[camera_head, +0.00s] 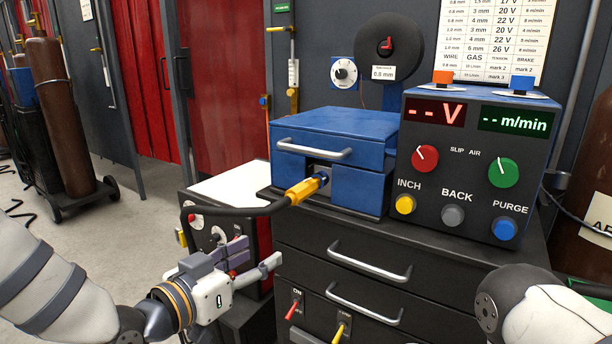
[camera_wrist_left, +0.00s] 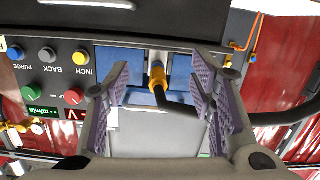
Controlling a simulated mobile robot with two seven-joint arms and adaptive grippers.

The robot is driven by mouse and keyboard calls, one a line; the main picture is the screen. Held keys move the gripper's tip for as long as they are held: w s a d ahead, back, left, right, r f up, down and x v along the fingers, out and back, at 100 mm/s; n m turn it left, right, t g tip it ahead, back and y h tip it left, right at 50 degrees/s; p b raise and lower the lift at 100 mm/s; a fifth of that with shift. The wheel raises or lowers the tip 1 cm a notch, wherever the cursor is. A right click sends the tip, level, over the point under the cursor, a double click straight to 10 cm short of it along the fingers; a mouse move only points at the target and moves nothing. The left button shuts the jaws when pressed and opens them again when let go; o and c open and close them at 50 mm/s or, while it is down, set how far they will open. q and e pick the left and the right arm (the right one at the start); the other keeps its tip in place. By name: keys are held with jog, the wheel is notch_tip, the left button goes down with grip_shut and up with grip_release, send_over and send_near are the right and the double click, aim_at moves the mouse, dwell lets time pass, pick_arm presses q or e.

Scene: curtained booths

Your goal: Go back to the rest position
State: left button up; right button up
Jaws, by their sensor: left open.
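My left gripper (camera_head: 258,256) is low in the middle of the head view, in front of the black cabinet and the white-topped box. Its purple-padded fingers are spread with nothing between them. In the left wrist view the open fingers (camera_wrist_left: 160,80) frame a yellow cable plug (camera_wrist_left: 157,76), which lies beyond them and apart from them. In the head view the plug (camera_head: 304,190) sits at the front of the blue feeder box, with its black cable running left above my gripper. Part of my right arm shows at the lower right; its gripper is out of the picture.
The blue feeder box (camera_head: 352,135) and a control panel (camera_head: 470,170) with knobs and buttons stand on the black drawer cabinet (camera_head: 350,234). Drawer handles (camera_head: 368,262) and switches stick out at its front. Gas bottles on a cart (camera_head: 60,120) stand left; grey floor (camera_head: 120,225) is clear between.

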pick_arm(q)
jog(key=s+a+f+n+g+y, duration=0.2)
jog(key=s+a+f+g+y, duration=0.15)
jog(key=s+f, duration=0.85)
jog(key=s+a+f+n+g+y, duration=0.25)
jog(key=s+f+g, duration=0.25)
jog(key=s+f, duration=0.7)
jog(key=s+a+f+g+y, duration=0.1)
jog(key=s+a+f+g, duration=0.1)
jog(key=s, duration=0.5)
jog(key=s+a+f+n+g+y, duration=0.1)
jog(key=s+a+g, duration=0.2)
jog(key=s, duration=0.4)
jog(key=s+a+f+g+y+p, duration=0.1)
jog(key=s+a+f+g, duration=0.1)
jog(key=s+a, duration=0.3)
jog(key=shift+s+f+n, duration=0.3)
jog(key=shift+s+n, duration=0.05)
jog(key=shift+s, duration=0.9)
